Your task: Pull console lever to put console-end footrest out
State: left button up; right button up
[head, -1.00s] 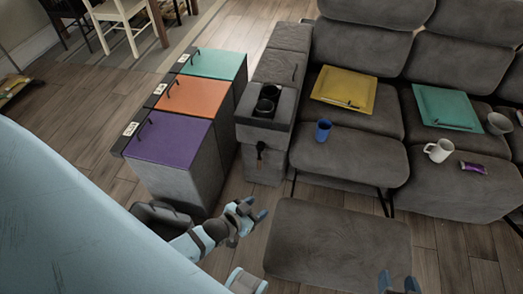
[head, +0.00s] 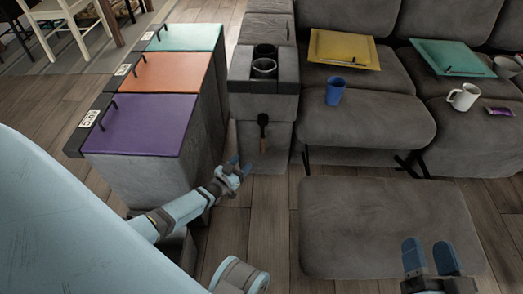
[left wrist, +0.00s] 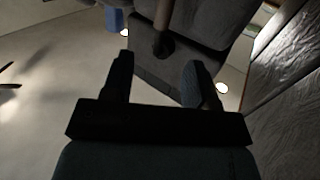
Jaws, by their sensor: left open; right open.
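The console lever (head: 263,130) has a brown handle and hangs on the front of the grey console (head: 240,102), below its two cup holders. It also shows at the top of the left wrist view (left wrist: 161,38), beyond and between the fingertips. My left gripper (head: 237,168) is open and empty, below and left of the lever, apart from it. A grey padded footrest panel (head: 390,225) lies low in front of the console-end seat (head: 365,120). Black brackets show between them; I cannot tell if they join. My right gripper (head: 430,252) is open and empty over the panel's right part.
Bins with purple (head: 145,125), orange (head: 165,72) and teal lids stand left of the console, close to my left arm. A blue cup (head: 334,91) and a yellow tray (head: 344,47) rest on the console-end seat. Wooden floor shows between console and panel.

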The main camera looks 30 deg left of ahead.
aim_at(261, 143)
pick_arm(q)
jog(key=w+b, duration=0.2)
jog(key=w, duration=0.2)
jog(key=w+b, duration=0.2)
jog(key=w, duration=0.3)
jog(key=w+f+b, duration=0.1)
jog(key=w+b, duration=0.1)
jog(key=w, duration=0.2)
jog(key=shift+w, duration=0.3)
jog(key=shift+w+d+r, duration=0.1)
jog(key=shift+w, duration=0.35)
pick_arm(e)
jog(key=f, duration=0.1)
jog(key=f+n, duration=0.1)
jog(key=f, duration=0.1)
jog(key=w+f+n, duration=0.1)
jog(key=shift+d+f, duration=0.15)
jog(key=shift+d, duration=0.25)
pick_arm(q)
grip_shut()
